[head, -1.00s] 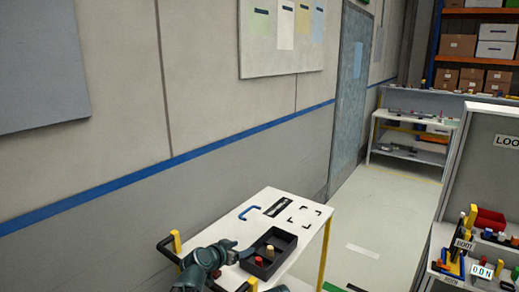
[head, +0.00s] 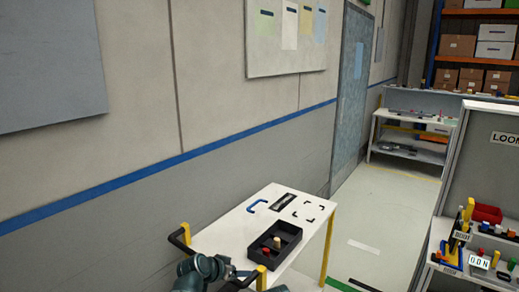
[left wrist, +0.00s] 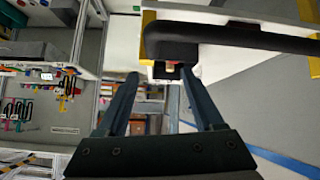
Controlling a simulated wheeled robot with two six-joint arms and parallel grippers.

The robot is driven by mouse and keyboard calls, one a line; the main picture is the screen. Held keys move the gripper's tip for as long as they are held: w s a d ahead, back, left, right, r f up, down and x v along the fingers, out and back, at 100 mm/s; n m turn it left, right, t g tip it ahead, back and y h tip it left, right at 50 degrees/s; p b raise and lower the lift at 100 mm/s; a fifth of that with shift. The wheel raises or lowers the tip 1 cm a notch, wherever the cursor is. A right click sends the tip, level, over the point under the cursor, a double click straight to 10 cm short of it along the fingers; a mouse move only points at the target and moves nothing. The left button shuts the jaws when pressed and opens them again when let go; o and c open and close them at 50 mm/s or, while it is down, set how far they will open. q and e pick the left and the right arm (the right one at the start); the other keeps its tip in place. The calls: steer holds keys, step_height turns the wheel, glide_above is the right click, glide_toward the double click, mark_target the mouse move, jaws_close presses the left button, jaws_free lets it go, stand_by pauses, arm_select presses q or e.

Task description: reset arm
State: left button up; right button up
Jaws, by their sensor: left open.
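My left gripper (head: 240,274) is at the near edge of the white cart (head: 222,238), low in the head view. It is open, and nothing shows between its fingers. In the left wrist view, the two fingers (left wrist: 160,82) stand apart, with a dark handle bar (left wrist: 240,36) just beyond their tips; I cannot tell whether they touch it. The right gripper is not in view.
A black tray (head: 291,231) on the cart holds a few small pieces, one red (head: 266,252). A blue handle (head: 257,204) lies behind it. Yellow posts (head: 185,233) and a black cart handle are close to my left arm. Open floor (head: 375,232) lies right of the cart.

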arm_select(q)
steer(key=s+a+f+n+g+y, duration=0.3)
steer(key=s+a+f+g, duration=0.15)
steer(key=s, duration=0.45)
steer(key=s+a+f+n+g+y, duration=0.25)
steer(key=s+a, duration=0.35)
steer(key=s, duration=0.3)
steer(key=s+d+f+m+b, duration=0.2)
steer(key=d+f+b, duration=0.1)
steer(key=d+f, duration=0.1)
steer(key=s+d+f+m+g+y+b, duration=0.1)
steer(key=s+d+f+m+b, duration=0.1)
steer(key=d, duration=0.5)
steer(key=shift+s+d+f+b, duration=0.3)
steer(key=shift+s+f+b, duration=0.55)
steer(key=shift+b, duration=0.4)
steer(key=shift+w+f, duration=0.1)
